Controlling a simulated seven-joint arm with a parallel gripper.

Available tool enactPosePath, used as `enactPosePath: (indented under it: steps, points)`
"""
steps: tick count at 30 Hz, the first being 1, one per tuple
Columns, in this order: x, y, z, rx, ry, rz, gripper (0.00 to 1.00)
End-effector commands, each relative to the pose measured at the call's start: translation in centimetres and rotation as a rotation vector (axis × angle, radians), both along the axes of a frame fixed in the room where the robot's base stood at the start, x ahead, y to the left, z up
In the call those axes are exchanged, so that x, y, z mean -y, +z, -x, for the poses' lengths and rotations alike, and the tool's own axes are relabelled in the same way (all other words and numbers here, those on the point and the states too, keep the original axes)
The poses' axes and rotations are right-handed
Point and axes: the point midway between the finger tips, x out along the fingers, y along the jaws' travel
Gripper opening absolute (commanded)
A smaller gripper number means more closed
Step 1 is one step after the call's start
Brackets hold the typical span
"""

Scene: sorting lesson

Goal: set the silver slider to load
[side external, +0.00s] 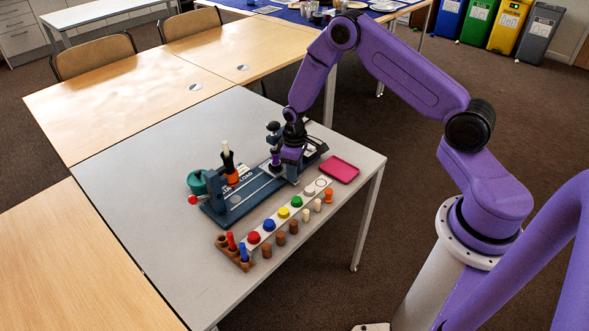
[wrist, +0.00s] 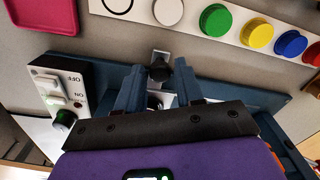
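The blue board (side external: 213,212) lies on the grey table, with the word LOAD printed beside a long pale track. In the wrist view, a small silver piece with a black knob (wrist: 159,71) shows at the board's edge; it looks like the silver slider. My gripper (wrist: 159,66) is open, with one finger on each side of the knob and gaps visible between. I cannot tell how deep the fingertips reach around it. In the side view my gripper (side external: 288,165) is low over the board's right part and hides the slider there. The slider's setting cannot be read.
A switch box (wrist: 58,90) marked OFF and ON sits beside one finger. A white strip of coloured buttons (side external: 269,225), wooden pegs (side external: 280,239) and a pink tray (side external: 339,169) lie near the board. A green spool (side external: 196,181) and an orange-based lever (side external: 228,160) stand on its left part.

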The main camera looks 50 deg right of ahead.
Motion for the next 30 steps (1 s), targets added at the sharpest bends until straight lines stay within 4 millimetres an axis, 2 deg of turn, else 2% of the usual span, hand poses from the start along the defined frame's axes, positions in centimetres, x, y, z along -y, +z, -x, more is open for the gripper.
enactPosePath:
  steps: [1,3,10,18,22,30]
  points:
    - [0.0,0.0,0.0,0.0,0.0,0.0,0.18]
    - [0.0,0.0,0.0,0.0,0.0,0.0,0.0]
    - [-0.8,0.0,0.0,-0.001,0.004,0.0,0.0]
    - [-6.0,0.0,0.0,-0.001,0.006,0.0,0.0]
    - [-7.8,0.0,0.0,-0.001,0.003,0.001,0.0]
    - [-8.5,0.0,0.0,-0.001,0.0,0.001,0.0]
